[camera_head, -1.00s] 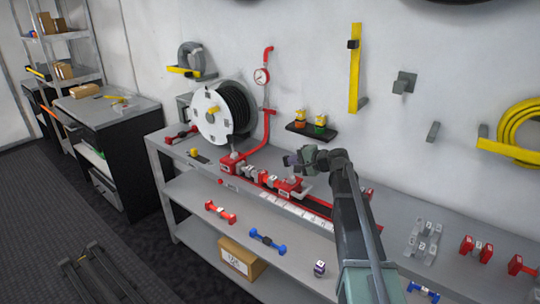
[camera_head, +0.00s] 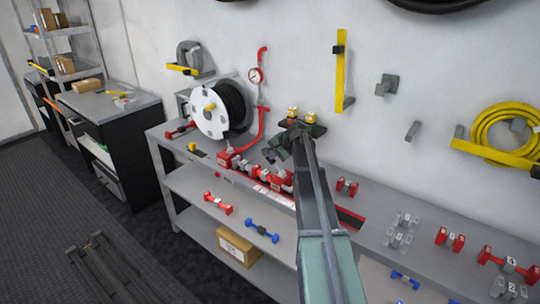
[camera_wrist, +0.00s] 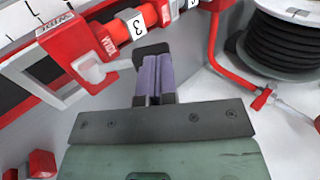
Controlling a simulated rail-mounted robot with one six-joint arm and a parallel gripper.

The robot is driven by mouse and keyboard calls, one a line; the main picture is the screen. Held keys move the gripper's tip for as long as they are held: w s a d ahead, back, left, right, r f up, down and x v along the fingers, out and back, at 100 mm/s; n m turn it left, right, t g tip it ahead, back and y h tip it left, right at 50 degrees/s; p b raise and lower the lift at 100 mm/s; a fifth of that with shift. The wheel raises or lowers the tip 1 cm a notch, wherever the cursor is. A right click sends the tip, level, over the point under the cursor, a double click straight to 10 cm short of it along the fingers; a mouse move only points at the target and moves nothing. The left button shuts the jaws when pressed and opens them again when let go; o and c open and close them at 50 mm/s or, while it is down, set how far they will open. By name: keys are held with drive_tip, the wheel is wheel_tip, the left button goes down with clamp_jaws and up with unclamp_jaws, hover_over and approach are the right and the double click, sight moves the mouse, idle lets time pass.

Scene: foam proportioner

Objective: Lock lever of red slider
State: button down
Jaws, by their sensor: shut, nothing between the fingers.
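The red slider (camera_wrist: 85,55) sits at upper left in the wrist view, with a pale grey lever (camera_wrist: 97,70) on its side. In the head view, the slider (camera_head: 287,183) is at the right end of the red pipe assembly on the bench. My gripper (camera_wrist: 154,72) has purple fingers closed together with nothing between them. It is just right of the lever in the wrist view; I cannot tell whether it touches. In the head view, my gripper (camera_head: 276,152) is above the assembly, with its tips partly hidden by my arm.
A white numbered coupling (camera_wrist: 137,27) joins the slider's pipe. The hose reel (camera_head: 222,108) and red gauge pipe (camera_head: 262,110) stand at left. Loose red fittings (camera_head: 346,187) lie to the right on the bench.

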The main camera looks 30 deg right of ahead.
idle(0.5)
drive_tip(key=shift+r+p, duration=0.4)
drive_tip(key=shift+p, duration=0.05)
drive_tip(key=p+v, duration=1)
drive_tip(key=v, duration=0.3)
drive_tip(key=shift+r+p, duration=0.3)
drive_tip(key=shift+p, duration=0.05)
drive_tip(key=shift+w, duration=0.15)
